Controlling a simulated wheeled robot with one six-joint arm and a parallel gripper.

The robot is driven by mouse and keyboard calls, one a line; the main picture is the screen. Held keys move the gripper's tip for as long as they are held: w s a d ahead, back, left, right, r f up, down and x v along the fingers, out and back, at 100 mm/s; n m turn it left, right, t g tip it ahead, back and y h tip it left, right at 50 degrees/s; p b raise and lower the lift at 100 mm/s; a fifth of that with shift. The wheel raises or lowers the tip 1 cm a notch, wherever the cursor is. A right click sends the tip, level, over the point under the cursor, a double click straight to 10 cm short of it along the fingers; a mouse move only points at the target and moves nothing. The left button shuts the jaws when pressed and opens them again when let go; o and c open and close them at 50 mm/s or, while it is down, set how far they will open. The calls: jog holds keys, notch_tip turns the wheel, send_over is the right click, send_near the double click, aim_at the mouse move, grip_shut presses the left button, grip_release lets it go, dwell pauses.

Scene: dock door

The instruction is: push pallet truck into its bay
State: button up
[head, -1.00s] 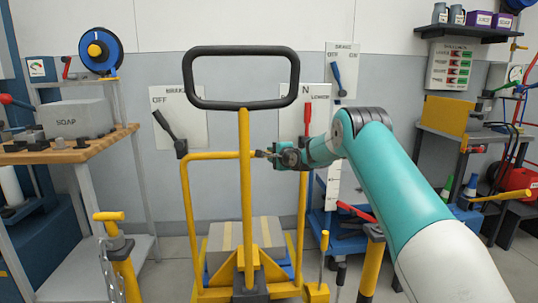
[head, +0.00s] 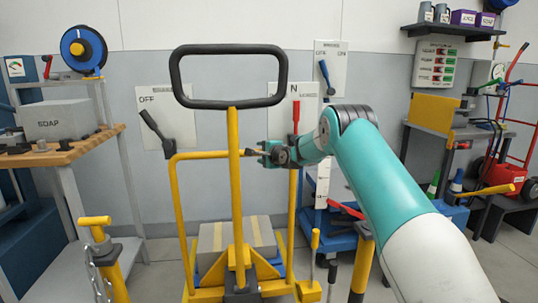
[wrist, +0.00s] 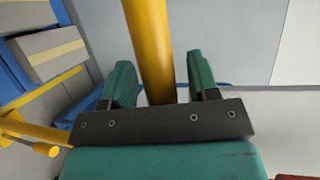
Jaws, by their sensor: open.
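The pallet truck stands upright in front of me in the head view, with a black loop handle (head: 173,80), a yellow tiller post (head: 236,190) and a yellow frame (head: 172,200). A grey load with tan stripes (head: 210,238) sits low on it. My gripper (head: 258,152) is at the right side of the post, below the loop. In the wrist view my open jaws (wrist: 160,85) have a yellow bar (wrist: 148,40) between them in the picture; I cannot tell whether they touch it. I cannot make out the bay.
A workbench (head: 70,152) with a grey soap box (head: 58,122) stands at left. A yellow-topped post with chain (head: 95,222) is at front left, and another post (head: 362,265) is at right. Lever panels are on the back wall. A blue cart (head: 312,235) stands behind the truck.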

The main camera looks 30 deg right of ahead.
jog(key=s+r, duration=0.3)
jog(key=s, duration=1.4)
jog(key=shift+a+p, duration=0.3)
jog(key=shift+p, duration=0.1)
jog(key=s+a+r+n+g+y, duration=0.1)
jog(key=s+a+n+g+y, duration=0.2)
jog(key=a, duration=0.6)
jog(key=s+a+r+n+g+y, duration=0.1)
jog(key=s+a+n+g, duration=0.15)
jog(key=a+n, duration=0.4)
jog(key=s+a+r+n+g+y, duration=0.1)
jog(key=s+a+n+y, duration=0.25)
jog(key=a, duration=0.65)
jog(key=s+a+n+g+h, duration=0.1)
jog(key=s+a+n+g, duration=0.25)
jog(key=s, duration=0.55)
jog(key=s+a+n+g+h, duration=0.1)
jog(key=s+a+n+g, duration=0.3)
jog(key=s, duration=0.5)
jog(key=s+a+n+g, duration=0.25)
jog(key=s+n, duration=0.25)
jog(key=s, duration=0.4)
notch_tip(320, 180, up, 24)
jog(key=s+p, duration=0.2)
jog(key=p, duration=2.3)
jog(key=shift+n+h, duration=0.35)
